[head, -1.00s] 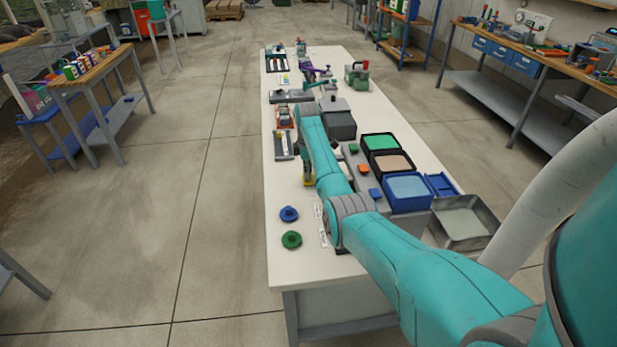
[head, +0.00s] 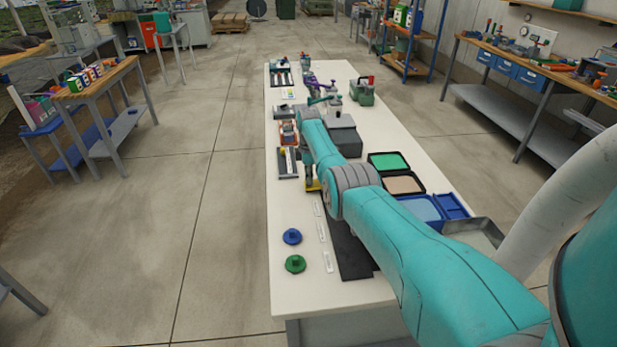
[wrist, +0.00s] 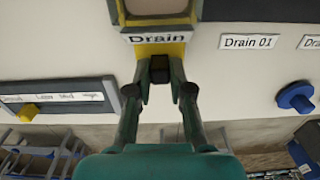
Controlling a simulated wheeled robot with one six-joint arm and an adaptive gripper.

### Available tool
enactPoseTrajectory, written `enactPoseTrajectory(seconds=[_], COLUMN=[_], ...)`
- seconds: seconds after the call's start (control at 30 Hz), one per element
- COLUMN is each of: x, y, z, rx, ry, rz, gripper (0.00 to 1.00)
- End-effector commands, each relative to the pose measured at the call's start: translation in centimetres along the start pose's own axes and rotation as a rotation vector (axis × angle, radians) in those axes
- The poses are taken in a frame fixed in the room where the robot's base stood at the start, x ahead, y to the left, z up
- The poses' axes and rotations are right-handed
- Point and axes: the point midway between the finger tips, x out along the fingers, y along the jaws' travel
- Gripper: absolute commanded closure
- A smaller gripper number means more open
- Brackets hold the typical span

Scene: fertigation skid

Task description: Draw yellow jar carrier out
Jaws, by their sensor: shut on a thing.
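The yellow jar carrier (wrist: 160,49) is at the top middle of the wrist view, with a "Drain" label on its front and a pale opening above. My gripper (wrist: 160,72) is shut on the small dark handle (wrist: 160,67) at the carrier's near face. A bit of the carrier's yellow also shows beside my arm in the head view (head: 313,185). My arm hides the gripper and most of the carrier there. How far the carrier is out of its place cannot be told.
A slider panel (wrist: 70,92) with a yellow knob lies left of my gripper. A "Drain 01" label (wrist: 248,42) and a blue knob (wrist: 296,97) are right. The white bench (head: 300,300) also has a green knob (head: 295,264) and open trays (head: 402,184).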

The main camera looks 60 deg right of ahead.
Motion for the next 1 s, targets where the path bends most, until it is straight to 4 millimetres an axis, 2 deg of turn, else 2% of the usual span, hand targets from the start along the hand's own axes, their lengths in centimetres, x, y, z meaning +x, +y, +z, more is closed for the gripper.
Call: enactPoseTrajectory(seconds=[0.23,0.27,0.3,0.37,0.77,0.87,1.0], x=[0.0,0.0,-0.1,-0.1,-0.6,-1.7,-4.3], y=[0.3,0.3,0.3,0.3,0.3,0.3,0.3], z=[-0.1,-0.1,-0.1,-0.1,-0.1,-0.1,-0.1], rx=[-0.001,-0.001,-0.001,-0.001,-0.001,-0.001,0.0], ry=[0.0,0.0,0.0,0.0,0.0,0.001,0.001], rz=[0.013,0.013,0.014,0.014,0.011,0.013,0.014], gripper=[1.0,0.77,0.67,0.54,0.54,0.54,0.54])
